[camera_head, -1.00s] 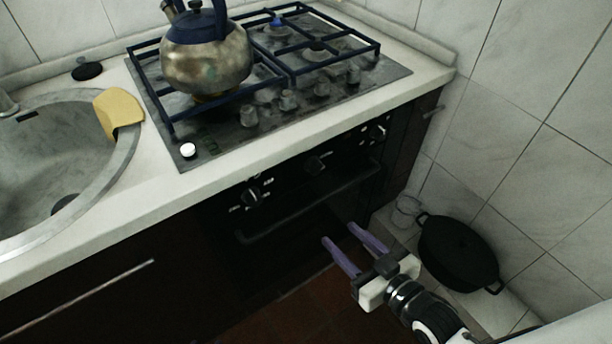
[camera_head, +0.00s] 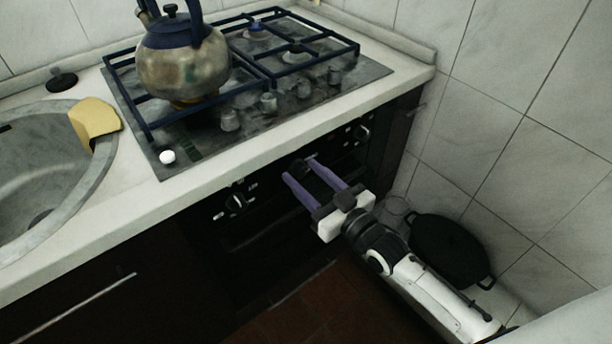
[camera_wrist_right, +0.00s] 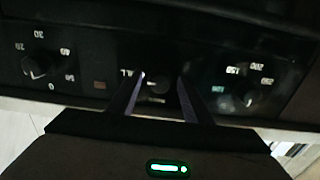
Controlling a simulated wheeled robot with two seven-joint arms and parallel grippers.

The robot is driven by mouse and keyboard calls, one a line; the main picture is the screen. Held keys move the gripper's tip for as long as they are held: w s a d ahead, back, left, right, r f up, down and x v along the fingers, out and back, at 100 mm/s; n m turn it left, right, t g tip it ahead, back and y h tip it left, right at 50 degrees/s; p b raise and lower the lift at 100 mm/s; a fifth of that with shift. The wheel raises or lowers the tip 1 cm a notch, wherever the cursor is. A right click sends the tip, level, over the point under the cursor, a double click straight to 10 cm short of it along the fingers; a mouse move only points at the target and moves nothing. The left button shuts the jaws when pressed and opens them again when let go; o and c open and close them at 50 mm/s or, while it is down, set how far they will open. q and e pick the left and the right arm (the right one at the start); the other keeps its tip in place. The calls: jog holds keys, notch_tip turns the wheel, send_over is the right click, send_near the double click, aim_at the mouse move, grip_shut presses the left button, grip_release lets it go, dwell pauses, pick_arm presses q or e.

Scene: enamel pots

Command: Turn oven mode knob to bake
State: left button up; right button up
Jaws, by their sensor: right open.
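The black oven front has three knobs on its control panel. The middle knob (camera_head: 298,165) sits by my right gripper's fingertips; word-like marks surround it in the wrist view (camera_wrist_right: 157,84), too blurred to read fully. My right gripper (camera_head: 302,170) is open, its two purple fingers pointing at the panel. In the wrist view the fingertips (camera_wrist_right: 161,78) lie on either side of the middle knob; I cannot tell if they touch it. Number-marked knobs flank it, one at left (camera_wrist_right: 37,67) and one at right (camera_wrist_right: 247,96). My left gripper is not in view.
A kettle (camera_head: 184,65) stands on the gas hob (camera_head: 215,140) above. The white counter edge (camera_head: 290,135) overhangs the panel. A black pot (camera_head: 449,248) is on the floor by the tiled wall at right. A sink (camera_head: 40,180) with a yellow sponge (camera_head: 95,118) is at left.

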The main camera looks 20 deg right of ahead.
jog(key=shift+c, duration=0.4)
jog(key=c, duration=0.9)
